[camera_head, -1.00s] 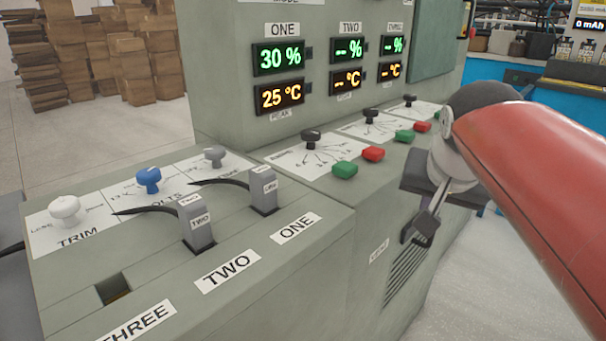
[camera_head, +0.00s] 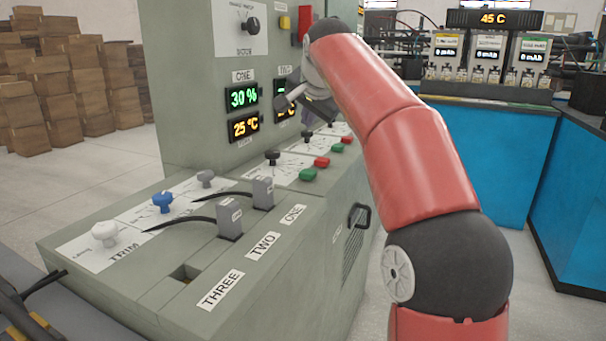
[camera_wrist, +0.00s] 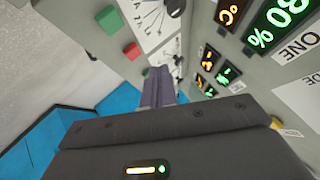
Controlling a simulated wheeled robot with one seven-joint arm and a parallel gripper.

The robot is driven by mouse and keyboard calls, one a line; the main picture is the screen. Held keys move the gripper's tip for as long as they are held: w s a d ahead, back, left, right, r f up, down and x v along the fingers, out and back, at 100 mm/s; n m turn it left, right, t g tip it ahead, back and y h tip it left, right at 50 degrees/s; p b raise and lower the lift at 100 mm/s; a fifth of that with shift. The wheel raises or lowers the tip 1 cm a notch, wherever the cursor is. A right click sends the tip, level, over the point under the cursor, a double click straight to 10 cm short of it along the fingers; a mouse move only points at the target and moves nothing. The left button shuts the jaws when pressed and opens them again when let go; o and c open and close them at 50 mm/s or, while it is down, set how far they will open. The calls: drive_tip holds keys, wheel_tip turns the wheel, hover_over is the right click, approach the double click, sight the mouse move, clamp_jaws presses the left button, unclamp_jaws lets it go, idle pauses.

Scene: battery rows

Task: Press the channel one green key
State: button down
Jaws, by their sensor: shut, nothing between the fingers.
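The channel one green key (camera_head: 308,175) is on the sloped ledge below the ONE display (camera_head: 243,97), beside the nearest black knob (camera_head: 272,157). A red key (camera_head: 321,162) sits just beyond it. My gripper (camera_head: 281,103) is shut and empty, in front of the display panel, above and apart from the keys. In the wrist view, my shut fingers (camera_wrist: 158,80) show with a red key (camera_wrist: 109,19) and a green key (camera_wrist: 132,51).
A farther green key (camera_head: 337,148) and red key (camera_head: 347,140) continue along the ledge. The front bench holds grey plugs (camera_head: 263,192), trim knobs (camera_head: 163,202) and an empty socket (camera_head: 185,273). A handle (camera_head: 358,216) juts from the cabinet side. Blue benches (camera_head: 490,150) stand behind right.

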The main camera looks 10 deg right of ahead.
sight(308, 173)
drive_tip(key=shift+f+b, duration=2.65)
drive_tip(key=shift+f, duration=1.75)
drive_tip(key=shift+f, duration=0.15)
drive_tip(key=shift+f, duration=0.3)
drive_tip(key=shift+f+b, duration=0.4)
drive_tip(key=shift+b, duration=0.1)
drive_tip(key=shift+r, duration=0.1)
drive_tip(key=shift+r+p, duration=0.75)
drive_tip(key=shift+p, duration=0.15)
